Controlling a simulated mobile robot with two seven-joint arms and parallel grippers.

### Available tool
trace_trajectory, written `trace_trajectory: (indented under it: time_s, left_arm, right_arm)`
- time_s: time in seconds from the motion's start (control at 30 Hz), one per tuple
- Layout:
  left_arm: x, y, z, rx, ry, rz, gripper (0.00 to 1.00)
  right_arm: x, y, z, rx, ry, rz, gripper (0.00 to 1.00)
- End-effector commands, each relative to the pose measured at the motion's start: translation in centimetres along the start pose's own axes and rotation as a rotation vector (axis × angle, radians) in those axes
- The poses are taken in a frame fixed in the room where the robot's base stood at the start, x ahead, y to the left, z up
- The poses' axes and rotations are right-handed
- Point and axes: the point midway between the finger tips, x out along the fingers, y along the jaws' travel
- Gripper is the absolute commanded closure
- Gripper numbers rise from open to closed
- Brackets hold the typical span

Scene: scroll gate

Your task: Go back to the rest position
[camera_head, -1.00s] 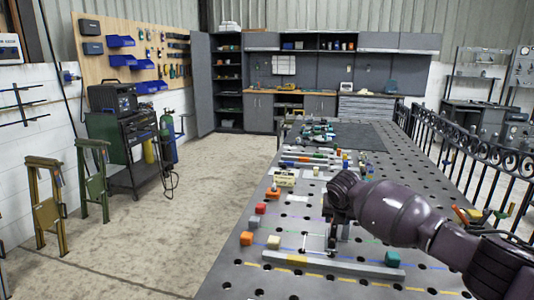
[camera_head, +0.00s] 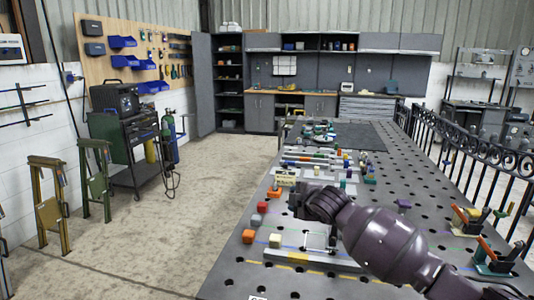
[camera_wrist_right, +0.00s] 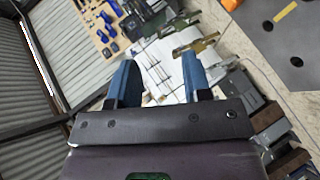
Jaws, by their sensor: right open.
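My right gripper (camera_head: 298,200) is above the perforated metal table (camera_head: 232,277), near the middle of the head view. Its arm comes in from the lower right. In the right wrist view the gripper (camera_wrist_right: 158,78) has its two blue fingers apart, with nothing between them. That camera looks sideways past the table toward the wall and tool board. My left gripper is not in view.
Small blocks, among them an orange block (camera_head: 248,236), a grey block (camera_head: 257,220) and a cream block (camera_head: 275,240), lie left of the arm. Clamps (camera_head: 495,258) stand on the table's right side, beside a black scroll railing (camera_head: 475,150).

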Motion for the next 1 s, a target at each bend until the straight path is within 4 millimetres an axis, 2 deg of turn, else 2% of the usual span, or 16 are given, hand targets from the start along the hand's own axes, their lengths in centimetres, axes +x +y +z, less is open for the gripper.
trace_trajectory:
  time_s: [0.03,0.17,0.37,0.7,0.87,1.0]
  left_arm:
    - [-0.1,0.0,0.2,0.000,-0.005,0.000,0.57]
    - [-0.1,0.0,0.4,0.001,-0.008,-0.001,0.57]
    - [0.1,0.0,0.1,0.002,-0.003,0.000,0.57]
    - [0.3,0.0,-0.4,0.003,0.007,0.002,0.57]
    - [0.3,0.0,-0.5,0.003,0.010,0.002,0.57]
    - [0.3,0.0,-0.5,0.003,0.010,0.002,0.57]
  right_arm:
    - [-0.6,-1.7,-0.5,0.104,0.038,0.022,0.55]
    - [-2.4,-4.5,-1.1,0.351,0.117,0.083,0.55]
    - [-5.6,-8.9,-0.1,0.664,0.190,0.149,0.55]
    - [-12.1,-17.1,4.5,1.033,0.182,0.246,0.55]
    - [-15.7,-21.6,7.2,1.130,0.118,0.285,0.55]
    - [-19.1,-26.1,9.6,1.186,0.030,0.303,0.55]
